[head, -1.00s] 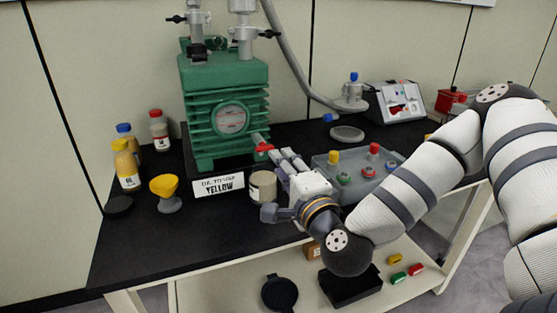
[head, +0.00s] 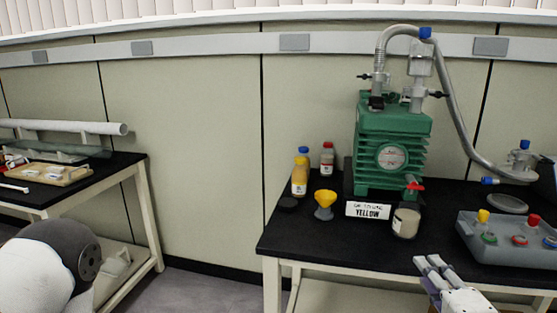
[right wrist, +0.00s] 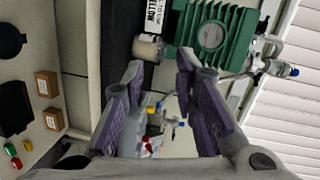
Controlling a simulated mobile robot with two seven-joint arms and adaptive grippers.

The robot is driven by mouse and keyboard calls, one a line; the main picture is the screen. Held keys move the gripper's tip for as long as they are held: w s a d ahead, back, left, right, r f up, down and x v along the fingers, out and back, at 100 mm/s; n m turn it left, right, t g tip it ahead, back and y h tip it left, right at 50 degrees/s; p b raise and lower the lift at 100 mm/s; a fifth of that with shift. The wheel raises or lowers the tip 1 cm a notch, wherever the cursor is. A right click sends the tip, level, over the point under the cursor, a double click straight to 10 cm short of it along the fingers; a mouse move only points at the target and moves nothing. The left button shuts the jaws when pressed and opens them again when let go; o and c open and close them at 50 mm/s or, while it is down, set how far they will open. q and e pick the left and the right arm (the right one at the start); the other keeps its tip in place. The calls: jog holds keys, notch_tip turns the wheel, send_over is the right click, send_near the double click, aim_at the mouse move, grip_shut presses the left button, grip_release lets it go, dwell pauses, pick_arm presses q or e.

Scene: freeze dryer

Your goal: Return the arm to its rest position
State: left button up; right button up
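My right gripper (head: 432,264) shows at the bottom right of the head view, in front of the black bench's front edge. In the right wrist view its two purple-padded fingers (right wrist: 160,72) stand apart with nothing held between them. The green pump (head: 392,150) stands on the bench beyond it, behind a sign reading YELLOW (head: 368,210). A beige jar (head: 406,222) stands beside the sign, apart from the gripper. A rounded white and dark link of my left arm fills the lower left corner of the head view. My left gripper is out of view.
A yellow funnel (head: 325,203) and bottles (head: 300,174) stand left of the pump. A second bench (head: 120,170) is at the left, with open floor between. Small boxes (right wrist: 47,85) lie on the lower shelf.

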jog(key=s+a+f+n+g+y, duration=0.2)
jog(key=s+a+f+n+g, duration=0.2)
jog(key=f, duration=0.4)
jog(key=s+a+f+n+g+y, duration=0.2)
jog(key=s+a+f+n+g, duration=0.15)
jog(key=f, duration=0.55)
jog(key=s+d+f+n+g+h, duration=0.1)
jog(key=s+f+n+g, duration=0.2)
jog(key=s, duration=0.5)
jog(key=s+d+f+n+g, duration=0.1)
jog(key=s+f+n+g, duration=0.2)
jog(key=s, duration=0.5)
jog(key=s+d+f+n+g+h, duration=0.1)
jog(key=s+f+n+g, duration=0.2)
jog(key=s, duration=0.5)
jog(key=shift+s+f+n+g+h, duration=0.35)
jog(key=shift+f+g, duration=0.1)
jog(key=shift+g, duration=0.1)
